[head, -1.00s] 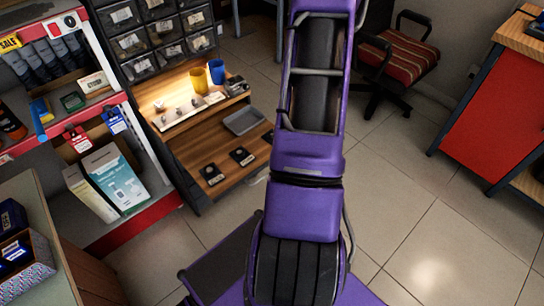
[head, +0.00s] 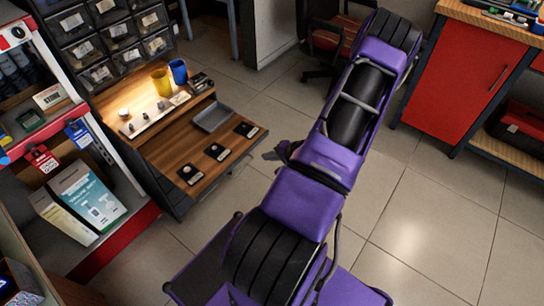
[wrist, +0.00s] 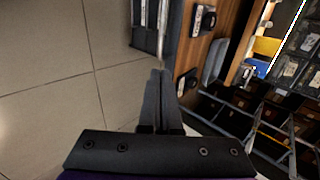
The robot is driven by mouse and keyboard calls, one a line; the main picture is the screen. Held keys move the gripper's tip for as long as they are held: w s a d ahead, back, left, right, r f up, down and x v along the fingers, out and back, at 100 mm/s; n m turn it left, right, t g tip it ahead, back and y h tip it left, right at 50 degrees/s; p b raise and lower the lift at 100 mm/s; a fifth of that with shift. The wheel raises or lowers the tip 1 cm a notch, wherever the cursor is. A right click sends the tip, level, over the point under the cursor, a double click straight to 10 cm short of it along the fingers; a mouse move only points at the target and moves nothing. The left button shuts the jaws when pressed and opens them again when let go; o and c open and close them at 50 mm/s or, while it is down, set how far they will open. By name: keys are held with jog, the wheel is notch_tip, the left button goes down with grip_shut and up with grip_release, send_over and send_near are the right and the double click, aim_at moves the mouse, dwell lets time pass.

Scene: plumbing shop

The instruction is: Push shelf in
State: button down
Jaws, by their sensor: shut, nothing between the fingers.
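The pulled-out wooden shelf (head: 190,153) juts from the dark cabinet left of centre in the head view. A grey tray (head: 213,117) and several small dark square items (head: 217,151) lie on it. In the wrist view the shelf (wrist: 195,55) stands to the right of the fingers, with its dark front and a metal bar (wrist: 162,30) just beyond the tips. My gripper (wrist: 160,74) is shut and empty. In the head view its dark tip (head: 272,155) shows right of the shelf, partly hidden by my arm. Whether it touches the shelf front is unclear.
A yellow cup (head: 161,82) and blue cup (head: 178,71) stand on the lit upper board, under dark bins (head: 110,35). A red-edged display rack (head: 120,235) is at left. A red cabinet (head: 460,75) and chair (head: 325,40) are right. Tiled floor between is clear.

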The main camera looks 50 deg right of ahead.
aim_at(246, 153)
jog(key=w+f, duration=0.1)
jog(key=w, duration=0.1)
jog(key=w+f, duration=0.1)
jog(key=w, duration=0.1)
jog(key=w+f+b, duration=0.1)
jog(key=w, duration=0.1)
jog(key=shift+w+a+f, duration=0.1)
jog(key=shift+w+f, duration=0.1)
jog(key=shift+w, duration=0.65)
